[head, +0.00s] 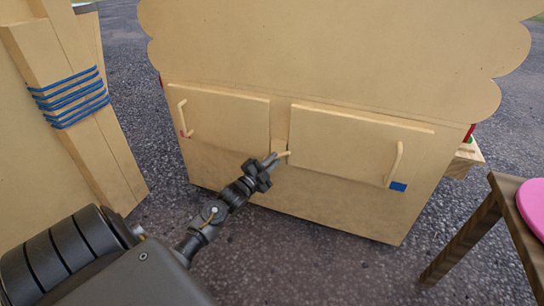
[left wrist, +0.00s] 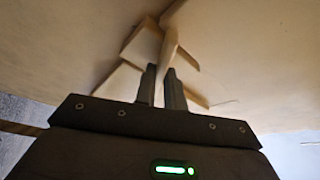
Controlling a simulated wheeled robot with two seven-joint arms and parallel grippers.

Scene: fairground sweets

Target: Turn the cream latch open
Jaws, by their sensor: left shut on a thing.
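The cream latch (head: 284,153) sits on the front of the cream cabinet, between its two doors. Its small lever sticks out sideways just beyond my fingertips. My left gripper (head: 271,160) reaches up to it from the lower left and is shut on it. In the left wrist view the latch (left wrist: 171,45) rises from between the two dark fingertips (left wrist: 160,80), with its pale backing pieces behind it. The fingers hide part of the latch. My right gripper is not in view.
The left door (head: 230,120) has a bar handle (head: 183,118) with a small pink mark. A post with blue rope (head: 70,97) stands left; a wooden stool (head: 470,235) stands right.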

